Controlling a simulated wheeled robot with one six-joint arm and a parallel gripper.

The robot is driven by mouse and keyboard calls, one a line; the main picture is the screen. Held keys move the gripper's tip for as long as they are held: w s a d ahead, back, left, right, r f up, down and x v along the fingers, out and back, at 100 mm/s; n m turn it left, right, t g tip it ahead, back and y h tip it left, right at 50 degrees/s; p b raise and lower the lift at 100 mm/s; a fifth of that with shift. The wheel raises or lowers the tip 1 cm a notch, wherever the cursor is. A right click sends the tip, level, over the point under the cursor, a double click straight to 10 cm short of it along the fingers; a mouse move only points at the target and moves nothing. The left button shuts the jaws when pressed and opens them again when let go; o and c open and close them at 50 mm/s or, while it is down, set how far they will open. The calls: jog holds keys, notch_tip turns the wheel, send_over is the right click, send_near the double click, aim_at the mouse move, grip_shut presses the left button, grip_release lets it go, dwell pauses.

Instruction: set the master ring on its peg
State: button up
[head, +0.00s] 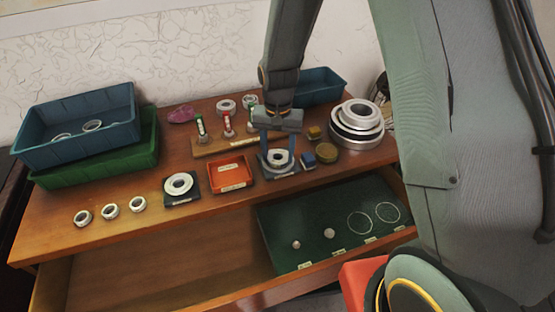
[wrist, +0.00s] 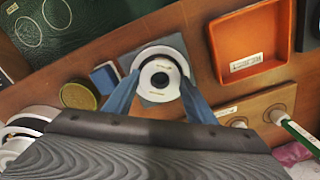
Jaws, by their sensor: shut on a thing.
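My gripper (head: 278,155) points down at the middle of the table, its two blue fingers shut on a white ring (head: 285,154) with a dark centre. In the wrist view the ring (wrist: 160,50) sits between the fingertips (wrist: 159,80), over a grey square plate (wrist: 160,96). I cannot tell whether it touches the plate or is the master ring. A similar white ring (head: 180,184) lies on a dark plate to the left. A wooden rack (head: 212,146) behind holds upright pegs with coloured parts. The open drawer's green panel (head: 320,210) has two round metal knobs and two white circle outlines.
An orange tray (head: 230,175) stands left of the gripper. A blue box (head: 327,152) and a round yellowish tin stand close on the right, with large stacked rings (head: 357,130) beyond. Several small rings lie front left. Blue and green bins (head: 100,165) stand far left.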

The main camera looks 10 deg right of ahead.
jog(key=shift+c, duration=0.5)
jog(key=shift+r, duration=0.1)
jog(key=shift+r+p, duration=1.9)
jog(key=shift+r, duration=0.55)
